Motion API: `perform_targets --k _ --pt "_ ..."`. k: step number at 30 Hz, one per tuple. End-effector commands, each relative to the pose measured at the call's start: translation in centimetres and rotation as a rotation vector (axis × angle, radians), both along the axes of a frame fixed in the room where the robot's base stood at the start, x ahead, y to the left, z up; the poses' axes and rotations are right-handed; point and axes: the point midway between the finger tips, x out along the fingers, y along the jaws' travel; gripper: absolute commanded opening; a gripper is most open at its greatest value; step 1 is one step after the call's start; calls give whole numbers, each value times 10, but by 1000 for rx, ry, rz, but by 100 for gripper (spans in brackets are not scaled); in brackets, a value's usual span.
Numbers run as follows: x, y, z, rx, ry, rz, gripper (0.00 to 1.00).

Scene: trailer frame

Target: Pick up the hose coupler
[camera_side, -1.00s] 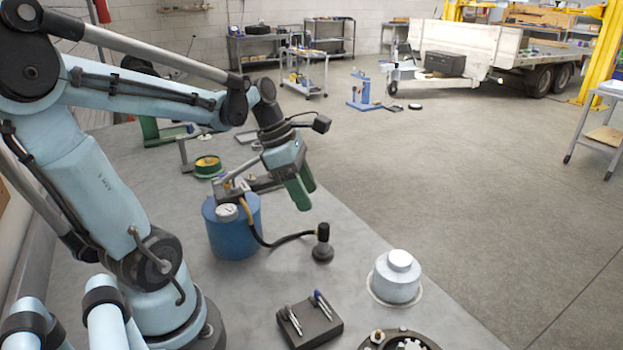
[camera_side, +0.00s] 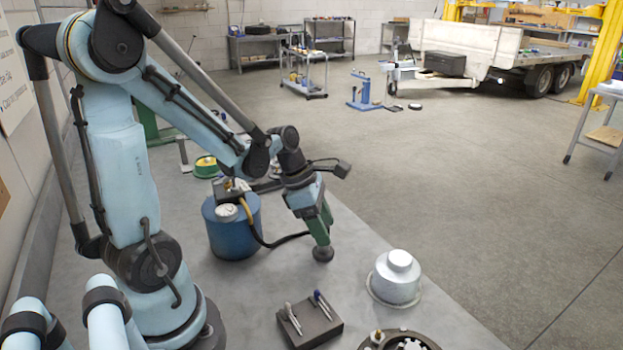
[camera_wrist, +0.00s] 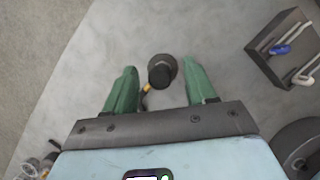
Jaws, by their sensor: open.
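The hose coupler (camera_wrist: 161,72) is a dark upright cylinder on a round base. In the wrist view it lies between the two green fingers of my gripper (camera_wrist: 160,88), slightly beyond the line of their tips, with space on both sides. In the side view my gripper (camera_side: 321,240) points down over the coupler, and only its dark base (camera_side: 323,254) shows below the fingers. The fingers hide the coupler's upper part. The gripper is open. A black hose (camera_side: 285,241) runs from the coupler to a blue tank (camera_side: 232,232) on the left.
A tool block (camera_side: 310,322) with screwdrivers stands in front. A silver domed part (camera_side: 397,277) is at right, near the table edge. A dark ring-shaped part (camera_side: 400,340) lies at the front. A green-yellow round item (camera_side: 206,167) sits behind the tank.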

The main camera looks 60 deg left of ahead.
Motion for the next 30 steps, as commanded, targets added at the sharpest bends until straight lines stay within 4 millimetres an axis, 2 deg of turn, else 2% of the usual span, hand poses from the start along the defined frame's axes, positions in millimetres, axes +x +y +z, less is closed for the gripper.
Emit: perform_targets --k 6,17,28,30 --pt "6 -5 -18 0 0 -1 56" --pt "7 -6 -22 1 -1 0 56" --pt "7 -6 -22 1 -1 0 1" --pt "7 -6 -22 1 -1 0 0"
